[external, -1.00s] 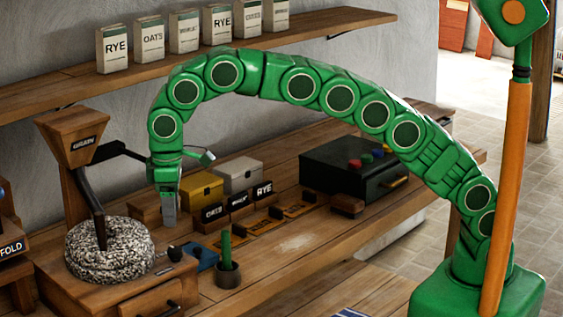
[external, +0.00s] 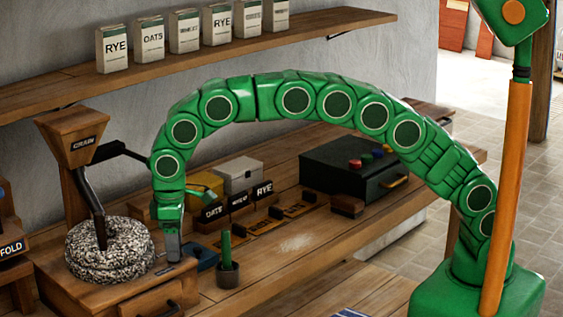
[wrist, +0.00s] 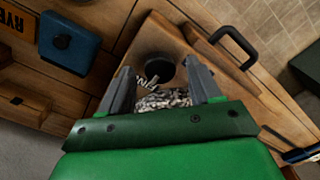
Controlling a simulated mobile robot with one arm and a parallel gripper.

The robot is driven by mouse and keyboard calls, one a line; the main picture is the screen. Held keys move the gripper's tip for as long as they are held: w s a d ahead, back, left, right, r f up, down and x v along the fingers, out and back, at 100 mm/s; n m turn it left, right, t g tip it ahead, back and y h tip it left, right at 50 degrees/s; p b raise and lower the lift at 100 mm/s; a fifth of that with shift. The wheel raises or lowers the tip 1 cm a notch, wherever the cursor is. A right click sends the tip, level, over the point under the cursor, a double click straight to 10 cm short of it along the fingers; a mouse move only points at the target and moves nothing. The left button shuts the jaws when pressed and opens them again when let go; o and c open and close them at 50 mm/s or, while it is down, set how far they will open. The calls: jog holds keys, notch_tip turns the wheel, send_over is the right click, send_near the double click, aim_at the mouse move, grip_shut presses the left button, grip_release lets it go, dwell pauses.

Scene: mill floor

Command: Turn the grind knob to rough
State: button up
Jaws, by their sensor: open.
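The grind knob (wrist: 160,68) is a dark round knob on the wooden base of the mill, seen in the wrist view between my fingertips. Pale lettering, partly hidden, lies beside it; I cannot read the knob's setting. The mill's speckled stone (external: 110,250) sits on the base (external: 95,293), below the grain hopper (external: 75,140). My gripper (external: 173,256) points down at the right side of the base and hides the knob in the external view. In the wrist view my gripper (wrist: 158,72) is open, a finger on either side of the knob; contact is not clear.
A blue block (external: 206,257) stands just right of the base and shows in the wrist view (wrist: 68,42). A small pot with a green stem (external: 228,270) is further right. A drawer handle (wrist: 235,42) is close to the knob. Boxes and labelled blocks stand behind.

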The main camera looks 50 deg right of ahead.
jog(key=shift+f, duration=0.3)
jog(key=shift+c, duration=0.3)
jog(key=c, duration=1)
